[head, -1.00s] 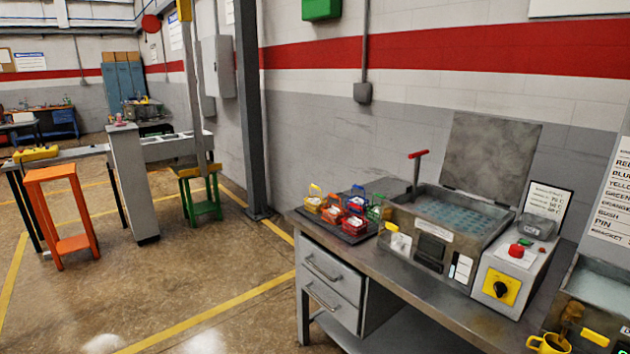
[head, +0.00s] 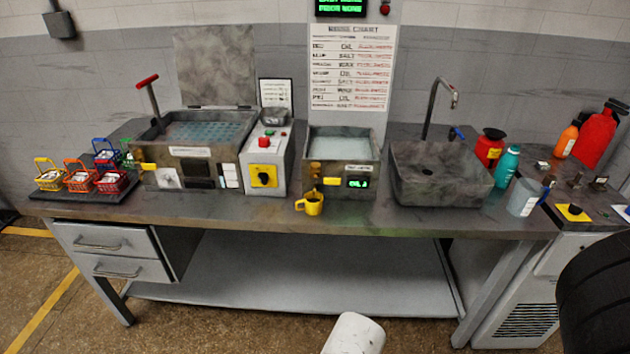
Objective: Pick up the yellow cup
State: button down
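The yellow cup (head: 313,205) stands near the front edge of the grey workbench (head: 260,212), in front of a small bath with a green display (head: 357,183). Its handle points left. A brown object, perhaps a brush or tap, shows just behind and above the cup; I cannot tell whether it touches it. My gripper is not in view; only parts that look like my own body show at the bottom and lower right.
Left of the cup are a control box (head: 263,176), a larger bath (head: 200,135) and a tray with several coloured baskets (head: 110,182). Floor shows at the lower left.

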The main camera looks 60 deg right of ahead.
aim_at(314, 203)
jog(key=z, duration=1.35)
